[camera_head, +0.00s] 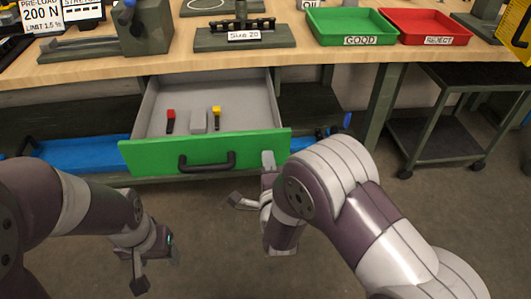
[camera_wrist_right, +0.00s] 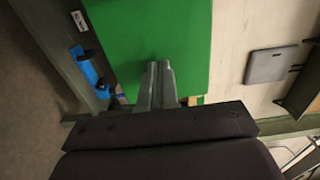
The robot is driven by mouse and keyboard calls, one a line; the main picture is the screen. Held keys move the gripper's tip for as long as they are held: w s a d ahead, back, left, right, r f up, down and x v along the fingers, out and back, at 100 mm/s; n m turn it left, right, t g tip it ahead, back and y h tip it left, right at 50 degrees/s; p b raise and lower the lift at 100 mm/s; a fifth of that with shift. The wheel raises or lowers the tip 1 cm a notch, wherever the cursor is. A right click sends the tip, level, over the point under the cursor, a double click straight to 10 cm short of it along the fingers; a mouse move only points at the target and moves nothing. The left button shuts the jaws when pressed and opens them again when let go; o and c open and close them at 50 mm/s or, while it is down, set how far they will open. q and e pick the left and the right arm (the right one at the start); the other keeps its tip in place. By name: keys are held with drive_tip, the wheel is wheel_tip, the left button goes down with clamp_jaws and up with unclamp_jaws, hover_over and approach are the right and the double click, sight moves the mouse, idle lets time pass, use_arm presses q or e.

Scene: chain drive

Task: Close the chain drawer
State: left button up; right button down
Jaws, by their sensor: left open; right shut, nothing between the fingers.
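The chain drawer (camera_head: 204,152) stands pulled out beneath the workbench, with a green front and a black bar handle (camera_head: 207,163). Inside lie a red-topped piece (camera_head: 170,120), a grey block (camera_head: 198,121) and a yellow-topped piece (camera_head: 216,117). My right gripper (camera_head: 267,158) is shut and empty at the right end of the green front. In the right wrist view its fingertips (camera_wrist_right: 158,66) overlap the green panel (camera_wrist_right: 160,30); I cannot tell whether they touch it. My left gripper (camera_head: 157,262) is open and empty, low in front of the drawer, apart from the handle.
On the bench (camera_head: 290,55) stand a green GOOD tray (camera_head: 350,27), a red REJECT tray (camera_head: 424,27) and a dark fixture (camera_head: 240,38). A blue drawer or bin (camera_head: 80,153) lies low on the left. A dark cart (camera_head: 440,125) stands at the right. The floor in front is clear.

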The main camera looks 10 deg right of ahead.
use_arm(q)
drive_tip(key=shift+w+r, duration=0.1)
drive_tip(key=shift+w, duration=0.3)
use_arm(e)
drive_tip(key=shift+w, duration=0.2)
